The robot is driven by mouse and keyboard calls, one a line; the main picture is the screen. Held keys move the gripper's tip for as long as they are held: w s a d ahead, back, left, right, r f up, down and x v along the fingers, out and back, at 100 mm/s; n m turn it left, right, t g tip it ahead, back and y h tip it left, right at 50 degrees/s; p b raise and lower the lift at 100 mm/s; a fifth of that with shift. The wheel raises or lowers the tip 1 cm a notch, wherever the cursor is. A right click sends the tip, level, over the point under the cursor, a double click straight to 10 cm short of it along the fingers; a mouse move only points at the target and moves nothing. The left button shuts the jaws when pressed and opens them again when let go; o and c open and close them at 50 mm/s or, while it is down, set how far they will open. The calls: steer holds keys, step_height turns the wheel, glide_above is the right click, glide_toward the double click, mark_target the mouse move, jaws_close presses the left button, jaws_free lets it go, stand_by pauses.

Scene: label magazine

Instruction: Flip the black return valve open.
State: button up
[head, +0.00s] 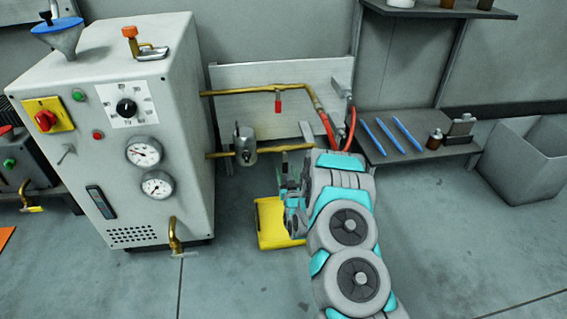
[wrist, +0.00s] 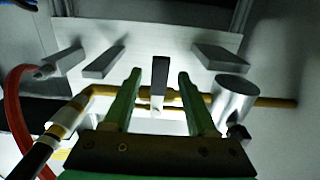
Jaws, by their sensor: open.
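In the wrist view a dark, flat lever (wrist: 160,72), which looks like the black return valve's handle, stands between my two green fingers. Its lighter end face points toward the camera, and a gap shows on both sides. It sits at a brass pipe (wrist: 272,101) running across the picture. In the head view my gripper (head: 291,167) is in front of the lower brass pipe (head: 222,154), right of the metal cylinder (head: 244,146). The gripper is open, holding nothing. The lever is hidden behind my gripper in the head view.
The upper brass pipe (head: 240,92) carries a red lever (head: 278,104). A red hose (head: 328,128) hangs close on the right. The boiler cabinet (head: 130,120) stands left. A yellow object (head: 268,224) lies on the floor below my gripper. A shelf (head: 425,150) is at right.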

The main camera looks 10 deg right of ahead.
mark_target(285, 167)
steer(key=shift+w, duration=2.75)
steer(key=shift+c, duration=0.2)
jaws_close()
